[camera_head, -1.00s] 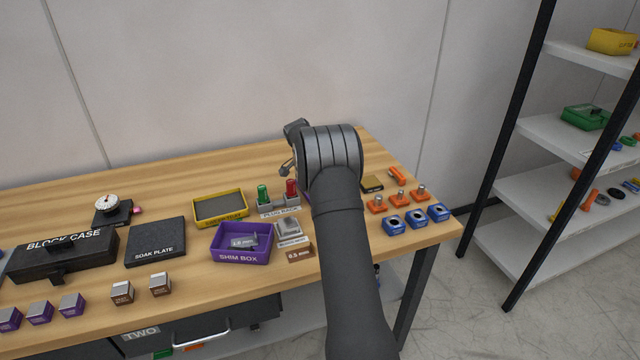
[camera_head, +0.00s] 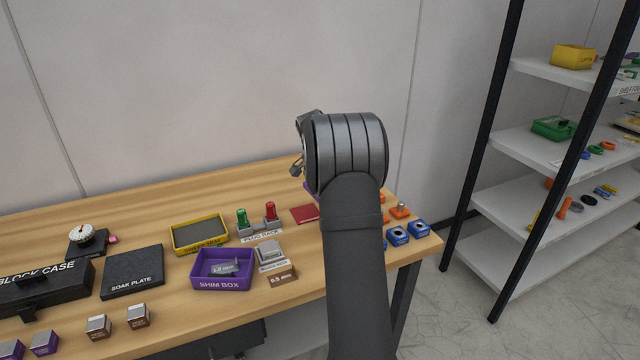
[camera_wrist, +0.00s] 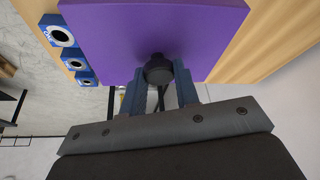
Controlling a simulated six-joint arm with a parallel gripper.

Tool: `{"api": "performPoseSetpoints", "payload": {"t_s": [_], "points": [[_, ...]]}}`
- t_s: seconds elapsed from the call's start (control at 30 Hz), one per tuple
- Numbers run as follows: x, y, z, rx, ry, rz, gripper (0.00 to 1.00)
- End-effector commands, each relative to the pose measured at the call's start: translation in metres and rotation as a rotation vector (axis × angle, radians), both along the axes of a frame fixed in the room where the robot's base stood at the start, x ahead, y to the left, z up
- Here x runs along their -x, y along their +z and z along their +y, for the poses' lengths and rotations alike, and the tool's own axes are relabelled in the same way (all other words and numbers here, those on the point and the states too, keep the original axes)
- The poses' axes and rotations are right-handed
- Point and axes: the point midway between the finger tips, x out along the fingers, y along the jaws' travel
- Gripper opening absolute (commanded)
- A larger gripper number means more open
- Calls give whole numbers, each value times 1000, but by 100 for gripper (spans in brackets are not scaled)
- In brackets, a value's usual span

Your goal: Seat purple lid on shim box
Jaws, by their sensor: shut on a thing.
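The purple shim box (camera_head: 221,284) stands open on the wooden bench in the head view, with a grey labelled shim (camera_head: 224,268) inside it. The purple lid (camera_wrist: 150,35) fills the upper middle of the wrist view as a flat plate with a dark round knob (camera_wrist: 158,70). My gripper (camera_wrist: 160,84) is shut on that knob. In the head view my arm hides most of the gripper and lid; only a sliver of purple (camera_head: 311,190) shows left of the arm. The lid is apart from the box, to its right and farther back.
A grey block on a labelled stand (camera_head: 271,256) and a brown 0.5 mm block (camera_head: 283,276) stand just right of the box. The yellow tray (camera_head: 200,233) and plug rack (camera_head: 258,229) are behind it. Blue blocks (camera_head: 398,237) sit near the right edge. A red square (camera_head: 305,214) lies flat.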

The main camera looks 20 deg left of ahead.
Motion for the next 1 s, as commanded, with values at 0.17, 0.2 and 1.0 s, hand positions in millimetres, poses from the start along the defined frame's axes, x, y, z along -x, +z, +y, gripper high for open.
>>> {"api": "performPoseSetpoints", "payload": {"t_s": [0.17,0.2,1.0], "points": [[25,10,24,-3,101,6,0],[37,12,35,-3,143,10,0],[310,43,185,-7,1048,26,0]]}}
